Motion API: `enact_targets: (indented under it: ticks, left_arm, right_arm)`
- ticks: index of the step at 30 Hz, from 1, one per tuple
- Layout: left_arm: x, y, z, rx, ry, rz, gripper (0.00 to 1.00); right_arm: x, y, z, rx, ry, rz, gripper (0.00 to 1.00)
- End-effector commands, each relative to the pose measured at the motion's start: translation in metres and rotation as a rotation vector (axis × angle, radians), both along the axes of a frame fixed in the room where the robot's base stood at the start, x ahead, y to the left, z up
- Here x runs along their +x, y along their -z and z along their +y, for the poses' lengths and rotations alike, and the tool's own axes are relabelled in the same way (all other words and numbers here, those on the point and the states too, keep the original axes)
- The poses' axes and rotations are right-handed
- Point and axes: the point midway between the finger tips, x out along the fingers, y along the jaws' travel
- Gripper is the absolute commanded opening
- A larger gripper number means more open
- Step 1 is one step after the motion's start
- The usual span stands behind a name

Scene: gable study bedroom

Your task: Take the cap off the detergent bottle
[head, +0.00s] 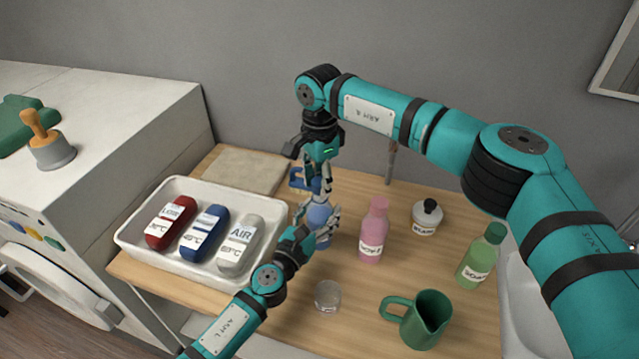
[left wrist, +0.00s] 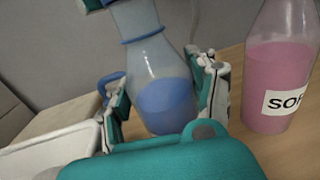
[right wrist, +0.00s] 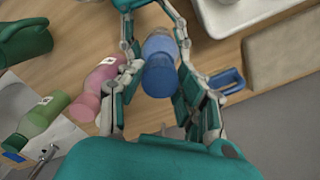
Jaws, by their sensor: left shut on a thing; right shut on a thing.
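The detergent bottle (head: 318,224), translucent with blue liquid, stands on the wooden counter right of the white tray. In the left wrist view, the bottle (left wrist: 163,85) stands between the fingers, with a blue ring at its neck. My left gripper (head: 317,222) is shut on the bottle's body. My right gripper (head: 318,182) reaches down from above and is shut on the blue cap. In the right wrist view, the cap (right wrist: 158,78) sits between the fingers, in line with the bottle. The fingers partly hide the join, so I cannot tell whether the cap is loose.
The white tray (head: 130,238) holds red, blue and white bottles. A pink bottle (head: 374,232) stands close right. A blue loop (head: 297,178) lies behind.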

Motion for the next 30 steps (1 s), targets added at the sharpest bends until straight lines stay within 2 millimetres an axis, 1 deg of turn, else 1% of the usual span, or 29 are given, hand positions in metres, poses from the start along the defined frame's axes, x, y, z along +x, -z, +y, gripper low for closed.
enact_targets:
  ticks: [13, 17, 21, 24, 30]
  left_arm:
    - [0.000, 0.002, 0.000, 0.002, 0.000, 0.002, 0.00]
    - [0.000, 0.002, 0.000, 0.002, 0.000, 0.002, 0.00]
    - [0.000, 0.002, 0.000, 0.002, 0.000, 0.002, 0.00]
    - [0.000, 0.002, 0.000, 0.002, 0.000, 0.002, 0.00]
    - [0.000, 0.002, 0.000, 0.002, 0.000, 0.002, 0.00]
  right_arm:
    - [0.000, -0.005, 0.000, 0.000, 0.000, -0.001, 0.00]
    - [0.001, -0.015, 0.000, 0.002, 0.000, -0.004, 0.00]
    - [0.001, -0.034, 0.000, 0.003, 0.000, -0.003, 0.00]
    - [0.000, -0.042, 0.000, 0.001, 0.000, -0.002, 0.00]
    - [0.000, -0.043, 0.000, 0.001, 0.000, 0.000, 0.00]
